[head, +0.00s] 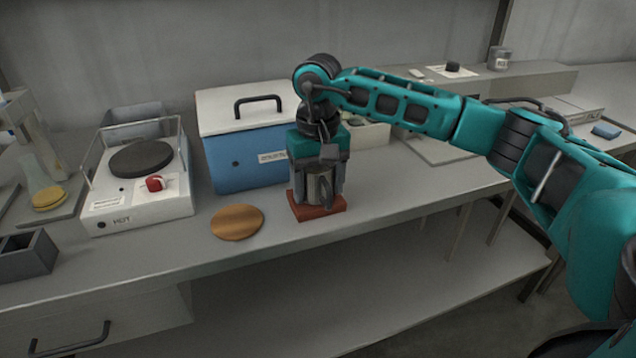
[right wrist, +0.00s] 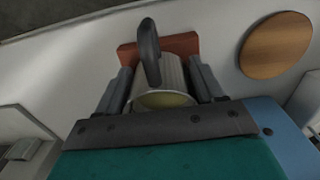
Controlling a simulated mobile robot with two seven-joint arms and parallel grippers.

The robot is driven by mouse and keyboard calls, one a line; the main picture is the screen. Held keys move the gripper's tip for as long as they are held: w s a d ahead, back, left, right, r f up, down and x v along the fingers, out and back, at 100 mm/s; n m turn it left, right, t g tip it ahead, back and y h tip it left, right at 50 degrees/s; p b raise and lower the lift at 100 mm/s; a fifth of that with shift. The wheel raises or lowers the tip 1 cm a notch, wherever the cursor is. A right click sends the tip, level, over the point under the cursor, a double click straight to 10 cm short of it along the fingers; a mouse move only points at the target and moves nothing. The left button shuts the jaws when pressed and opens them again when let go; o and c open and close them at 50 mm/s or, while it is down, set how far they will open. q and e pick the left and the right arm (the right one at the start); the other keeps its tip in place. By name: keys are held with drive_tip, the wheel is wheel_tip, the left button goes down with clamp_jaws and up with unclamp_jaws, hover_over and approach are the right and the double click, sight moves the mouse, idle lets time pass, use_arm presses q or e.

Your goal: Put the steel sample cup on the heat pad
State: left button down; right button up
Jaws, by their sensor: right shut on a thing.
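The steel sample cup (head: 320,188) is a small metal cup with a dark handle facing the front of the bench. My right gripper (head: 319,196) points down and is shut on the cup, with one finger on each side. The cup is upright at a flat reddish square pad (head: 322,216); whether its base touches the pad is hard to tell. In the right wrist view the cup (right wrist: 158,88) sits between the fingers, with the handle over the reddish pad (right wrist: 184,46). It has a yellowish inside. My left gripper is not in view.
A round wooden disc (head: 237,222) lies left of the reddish pad. A white hotplate (head: 118,214) marked HOT stands further left. A blue box with white lid (head: 240,160) is close behind my gripper. The bench is clear right of the pad; its front edge is near.

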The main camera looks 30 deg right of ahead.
drive_tip(key=o, duration=1.2)
drive_tip(key=shift+f, duration=0.1)
drive_tip(key=shift+c, duration=0.2)
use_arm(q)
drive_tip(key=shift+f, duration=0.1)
use_arm(e)
drive_tip(key=shift+r, duration=0.25)
use_arm(q)
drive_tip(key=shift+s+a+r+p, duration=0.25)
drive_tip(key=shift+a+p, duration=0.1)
drive_tip(key=shift+p, duration=0.35)
use_arm(e)
wheel_tip(320, 180, up, 12)
drive_tip(key=shift+s+f, duration=0.1)
drive_tip(key=shift+f, duration=0.05)
